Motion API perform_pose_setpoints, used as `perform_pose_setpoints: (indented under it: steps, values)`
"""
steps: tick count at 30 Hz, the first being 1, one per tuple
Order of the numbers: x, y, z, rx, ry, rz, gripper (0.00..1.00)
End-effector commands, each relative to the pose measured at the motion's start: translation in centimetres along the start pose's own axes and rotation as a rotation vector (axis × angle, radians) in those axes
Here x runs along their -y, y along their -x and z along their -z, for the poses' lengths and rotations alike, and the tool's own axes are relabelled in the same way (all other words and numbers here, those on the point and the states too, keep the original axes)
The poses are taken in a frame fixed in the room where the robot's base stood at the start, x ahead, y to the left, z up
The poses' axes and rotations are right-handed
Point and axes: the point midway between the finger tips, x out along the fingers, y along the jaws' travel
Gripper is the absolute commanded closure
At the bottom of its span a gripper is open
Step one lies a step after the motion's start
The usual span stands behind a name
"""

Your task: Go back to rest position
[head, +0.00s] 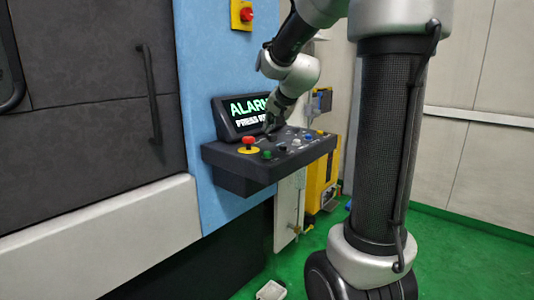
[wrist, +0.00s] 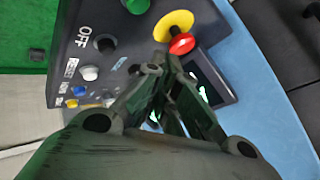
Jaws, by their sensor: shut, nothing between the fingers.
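My gripper (head: 270,124) is at the control panel (head: 230,175) in the head view, near the screen (head: 246,109) that reads "ALARM" and "PRESS" with the rest covered. In the wrist view my gripper (wrist: 163,62) has its fingers together with nothing held, close to the red emergency button (wrist: 182,43) on its yellow collar. The panel also holds a black knob (wrist: 105,43) by the word OFF and a white button (wrist: 90,73) by RESET. Whether a fingertip touches the panel I cannot tell.
A dark machine door with a black handle (head: 149,92) stands at left beside a blue wall panel (head: 205,75). A red button on a yellow box (head: 241,14) is above. A yellow unit (head: 322,172) stands behind the panel. Green floor (head: 465,260) is open at right.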

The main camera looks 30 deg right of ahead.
Motion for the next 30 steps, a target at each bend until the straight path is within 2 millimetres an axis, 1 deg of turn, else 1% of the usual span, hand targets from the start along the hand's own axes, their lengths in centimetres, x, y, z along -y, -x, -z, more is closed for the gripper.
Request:
perform_pose_setpoints:
  steps: [14,16,17,20,22,23,24,26,27,30]
  values:
    - [0.0,0.0,0.0,0.000,0.004,0.000,1.00]
    - [-0.2,0.0,-0.4,0.018,0.038,-0.009,1.00]
    - [-0.6,0.0,-1.0,0.041,0.067,-0.022,1.00]
    - [-3.0,-0.1,-4.0,0.145,0.162,-0.083,1.00]
    - [-5.2,1.2,-6.8,0.233,0.251,-0.127,1.00]
    - [-6.0,2.2,-8.2,0.270,0.296,-0.142,1.00]
    - [-7.1,3.7,-10.1,0.320,0.357,-0.160,1.00]
    - [-8.8,6.3,-12.8,0.389,0.453,-0.179,1.00]
    - [-9.9,8.2,-14.6,0.430,0.516,-0.190,1.00]
    - [-12.5,12.5,-18.5,0.501,0.658,-0.205,1.00]
